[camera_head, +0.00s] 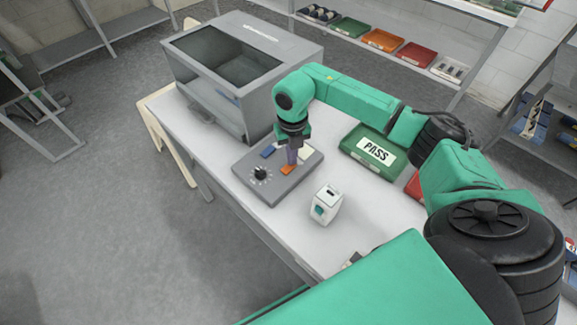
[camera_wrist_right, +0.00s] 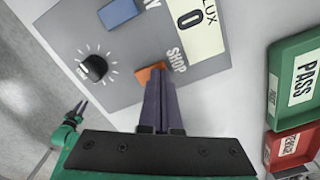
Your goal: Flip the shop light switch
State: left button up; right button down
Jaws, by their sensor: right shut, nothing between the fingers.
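The grey control panel (camera_head: 248,182) lies on the white table. Its orange rocker switch (camera_head: 287,170) is next to the word SHOP in the right wrist view, where the switch (camera_wrist_right: 146,74) is partly covered by my fingers. My right gripper (camera_head: 291,162) points down at this switch, shut and empty. In the right wrist view its fingertips (camera_wrist_right: 161,78) are at the orange switch's edge; I cannot tell if they touch. The panel's display (camera_wrist_right: 193,28) reads 0 LUX. My left gripper (camera_wrist_right: 80,106) shows small at the lower left of that view, its opening unclear.
The panel also has a black knob (camera_head: 261,173) and a blue switch (camera_head: 268,151). A white box with a teal button (camera_head: 327,205) stands close in front. A grey washer cabinet (camera_head: 242,65) stands behind, and a green PASS tray (camera_head: 373,150) is to the right.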

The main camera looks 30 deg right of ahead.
jog(key=shift+f+b, duration=0.35)
jog(key=shift+f, duration=0.1)
jog(key=shift+r, duration=0.1)
notch_tip(320, 180, up, 7)
jog(key=p, duration=0.5)
dwell(0.5)
